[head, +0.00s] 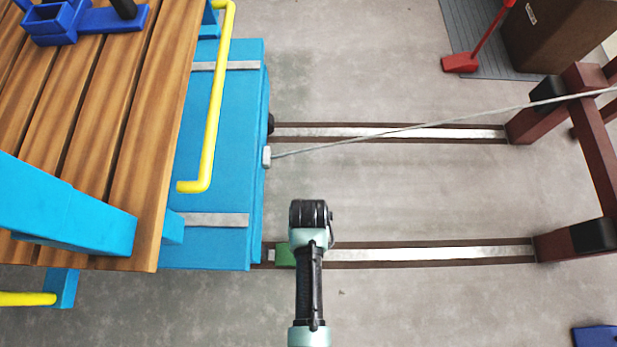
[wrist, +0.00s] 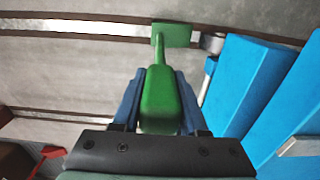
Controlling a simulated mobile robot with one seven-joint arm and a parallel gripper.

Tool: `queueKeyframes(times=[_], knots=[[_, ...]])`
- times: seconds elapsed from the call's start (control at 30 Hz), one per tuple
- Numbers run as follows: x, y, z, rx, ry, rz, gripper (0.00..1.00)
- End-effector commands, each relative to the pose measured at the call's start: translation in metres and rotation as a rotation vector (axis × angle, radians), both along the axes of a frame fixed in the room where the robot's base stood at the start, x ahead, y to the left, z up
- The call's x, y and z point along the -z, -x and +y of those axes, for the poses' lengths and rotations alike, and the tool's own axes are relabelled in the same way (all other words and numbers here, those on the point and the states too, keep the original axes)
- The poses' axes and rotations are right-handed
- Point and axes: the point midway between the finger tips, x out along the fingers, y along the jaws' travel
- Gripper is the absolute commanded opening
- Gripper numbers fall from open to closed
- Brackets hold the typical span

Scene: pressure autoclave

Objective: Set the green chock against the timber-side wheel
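The green chock (wrist: 172,36) is a small block with a long, thick handle. My gripper (wrist: 160,76) has its two blue fingers against the sides of that handle. In the head view the chock (head: 285,255) sits at the near rail (head: 430,252), beside the blue cart (head: 222,150), partly covered by my arm. A small grey rounded part (wrist: 212,42) at the cart's lower edge, perhaps the wheel, is very close to the chock's block. I cannot tell whether they touch. My gripper is hidden under my arm in the head view.
A far rail (head: 390,132) runs parallel. A cable (head: 400,127) stretches from the cart to a dark red frame (head: 592,130) with black pads. A yellow handrail (head: 215,110) and wooden slats (head: 120,130) are on the left. Open floor lies between the rails.

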Motion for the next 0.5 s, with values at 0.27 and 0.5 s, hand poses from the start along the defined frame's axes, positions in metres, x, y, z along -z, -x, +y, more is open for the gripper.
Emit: queueKeyframes(times=[0.27, 0.5], knots=[[0.0002, 0.0001, 0.0, 0.0, 0.0, 0.0, 0.72], [-0.0035, 0.0, 0.0, 0.0, 0.0, 0.0, 0.72]])
